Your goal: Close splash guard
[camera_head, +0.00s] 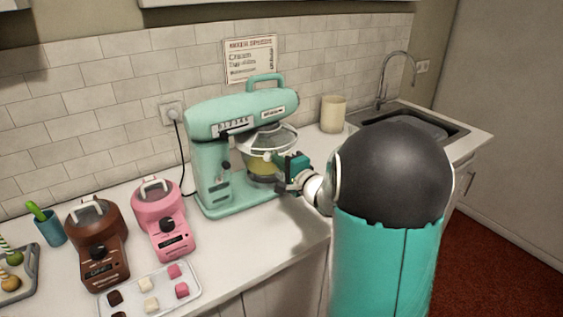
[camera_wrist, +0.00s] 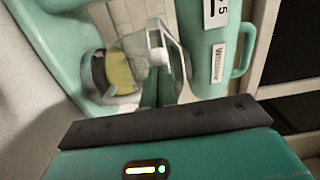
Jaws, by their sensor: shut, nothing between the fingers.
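The teal stand mixer (camera_head: 208,165) stands on the counter against the tiled wall. Its bowl (camera_head: 262,171), with yellow contents, sits under the mixer head. The clear splash guard (camera_head: 276,138) shows around the top of the bowl, below the head; I cannot tell exactly how far round it is turned. In the wrist view the guard (camera_wrist: 180,62) appears as a clear curved rim with a white part, beside the bowl (camera_wrist: 117,72). My gripper (camera_head: 276,160) is shut and empty at the bowl's front right, close to the guard. Its fingers (camera_wrist: 158,88) point toward the guard; contact is unclear.
Pink (camera_head: 162,217) and brown (camera_head: 97,243) melting pots stand left of the mixer, with a tray of small blocks (camera_head: 150,290) in front. A cream canister (camera_head: 333,114) and the sink (camera_head: 410,128) are to the right. A power cord runs behind the pots.

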